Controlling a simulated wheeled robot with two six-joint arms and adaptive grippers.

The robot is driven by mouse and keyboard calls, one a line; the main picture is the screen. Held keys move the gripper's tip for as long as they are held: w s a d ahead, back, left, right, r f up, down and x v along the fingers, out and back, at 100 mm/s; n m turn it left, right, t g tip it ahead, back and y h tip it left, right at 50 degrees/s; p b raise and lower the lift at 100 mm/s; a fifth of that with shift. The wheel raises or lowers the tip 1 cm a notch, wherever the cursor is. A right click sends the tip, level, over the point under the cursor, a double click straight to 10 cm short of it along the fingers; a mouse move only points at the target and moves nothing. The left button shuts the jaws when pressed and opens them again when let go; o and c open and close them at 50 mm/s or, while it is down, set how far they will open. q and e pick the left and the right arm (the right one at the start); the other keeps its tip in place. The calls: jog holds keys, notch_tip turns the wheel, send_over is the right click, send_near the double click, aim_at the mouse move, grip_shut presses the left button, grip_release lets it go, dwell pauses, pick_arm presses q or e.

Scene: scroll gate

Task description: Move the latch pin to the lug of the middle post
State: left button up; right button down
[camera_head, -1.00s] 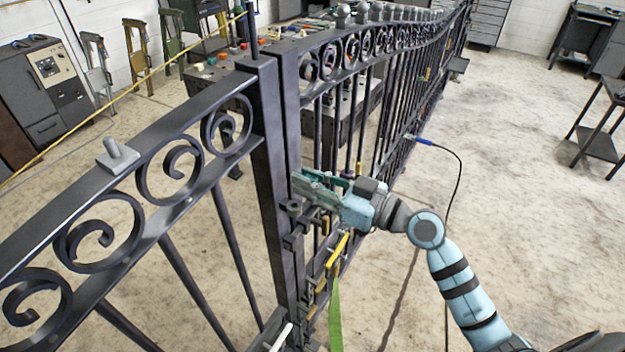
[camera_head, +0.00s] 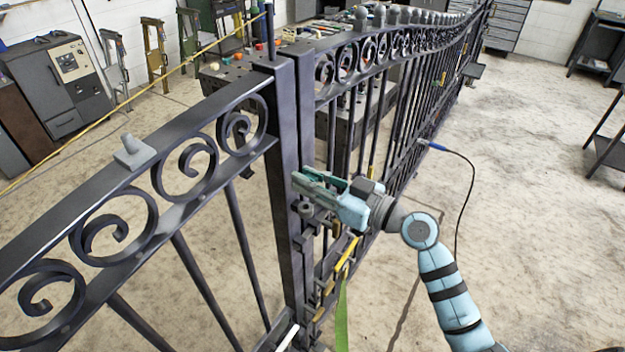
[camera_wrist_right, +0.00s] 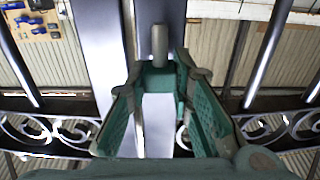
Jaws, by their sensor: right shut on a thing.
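My right gripper (camera_head: 302,178) is beside the dark upright posts where the two gate leaves meet. In the right wrist view its green fingers (camera_wrist_right: 160,75) are closed around a grey cylindrical pin (camera_wrist_right: 159,42), whose upper end sticks out past the fingertips. I take this as the latch pin; the fingers hide it in the head view. The middle post (camera_head: 288,225) stands upright behind the fingertips. A round dark lug (camera_head: 305,209) sits on it just below the gripper. I cannot tell whether the pin touches the post. My left gripper is not in view.
The left leaf has scrolls and a grey block with a peg (camera_head: 132,152) on its top rail. A yellow-handled tool (camera_head: 348,254) and a green strap (camera_head: 341,315) hang below the gripper. A blue-ended cable (camera_head: 430,145) is clipped to the right leaf.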

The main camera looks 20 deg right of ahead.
aim_at(293, 192)
jog(key=shift+w+a+f, duration=0.1)
jog(key=shift+w+a, duration=0.25)
jog(key=shift+w, duration=0.05)
jog(key=shift+f+b, duration=0.8)
jog(key=shift+f, duration=0.5)
jog(key=shift+f+b, duration=1.2)
jog(key=shift+b, duration=0.55)
dwell(0.5)
jog(key=shift+s+d+f, duration=0.1)
jog(key=shift+f, duration=0.15)
jog(key=c, duration=1.4)
grip_release()
jog(key=shift+o, duration=0.3)
